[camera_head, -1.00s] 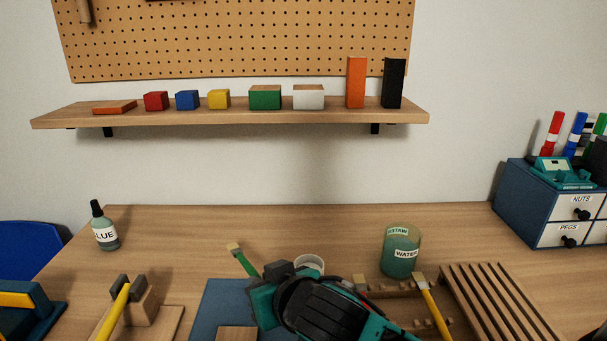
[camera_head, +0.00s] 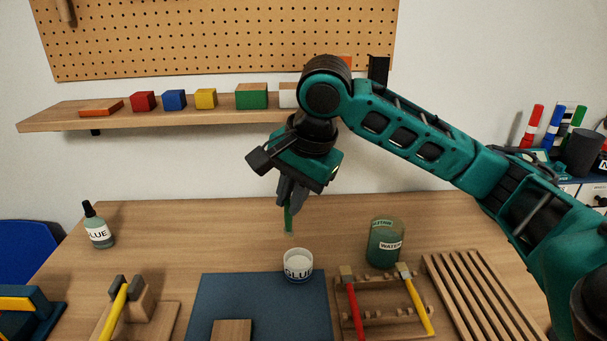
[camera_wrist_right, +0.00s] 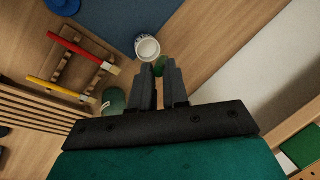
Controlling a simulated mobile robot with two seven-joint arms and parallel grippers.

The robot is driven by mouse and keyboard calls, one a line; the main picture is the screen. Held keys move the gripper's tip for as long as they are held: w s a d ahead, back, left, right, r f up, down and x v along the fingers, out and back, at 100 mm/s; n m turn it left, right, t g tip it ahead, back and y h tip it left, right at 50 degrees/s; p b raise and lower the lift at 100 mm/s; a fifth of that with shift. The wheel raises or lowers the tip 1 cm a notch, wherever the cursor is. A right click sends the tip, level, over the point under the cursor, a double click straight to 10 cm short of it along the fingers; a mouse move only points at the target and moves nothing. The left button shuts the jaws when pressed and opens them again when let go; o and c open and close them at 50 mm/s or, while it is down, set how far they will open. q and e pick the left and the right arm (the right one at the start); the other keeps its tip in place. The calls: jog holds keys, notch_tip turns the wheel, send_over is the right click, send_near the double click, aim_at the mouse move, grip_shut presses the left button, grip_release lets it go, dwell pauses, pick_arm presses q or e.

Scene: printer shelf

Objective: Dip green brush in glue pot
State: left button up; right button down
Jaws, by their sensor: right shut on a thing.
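My right gripper (camera_head: 290,193) is shut on the green brush (camera_head: 288,221), which hangs down from the fingers with its lower end above the table behind the glue pot. The glue pot (camera_head: 298,267) is a small white cup labelled GLUE at the back right of the blue mat. In the right wrist view the brush (camera_wrist_right: 160,66) shows between the fingertips (camera_wrist_right: 163,75), close beside the pot (camera_wrist_right: 147,48) and apart from it in the head view. My left gripper is not in view.
A brush rack (camera_head: 385,312) holds a red and a yellow brush. A water jar (camera_head: 385,245) stands behind it, a slatted rack (camera_head: 480,300) to its right. A glue bottle (camera_head: 98,229) stands at the left. The wall shelf (camera_head: 150,113) with blocks is behind my arm.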

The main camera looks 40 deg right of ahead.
notch_tip(320, 180, down, 7)
jog(key=d+m, duration=0.1)
jog(key=shift+s+d+r, duration=0.15)
jog(key=shift+s+d, duration=0.15)
jog(key=shift+d, duration=0.05)
dwell(0.9)
jog(key=shift+r, duration=0.1)
dwell(0.8)
jog(key=shift+s+a+r, duration=0.2)
jog(key=shift+s+r, duration=0.1)
jog(key=shift+r, duration=0.45)
jog(key=shift+s+a+r, duration=0.15)
jog(key=shift+s+r, duration=0.2)
jog(key=shift+r, duration=0.35)
jog(key=shift+s+a+r, duration=0.2)
jog(key=shift+s+r, duration=0.1)
jog(key=shift+r, duration=0.45)
jog(key=shift+r, duration=2)
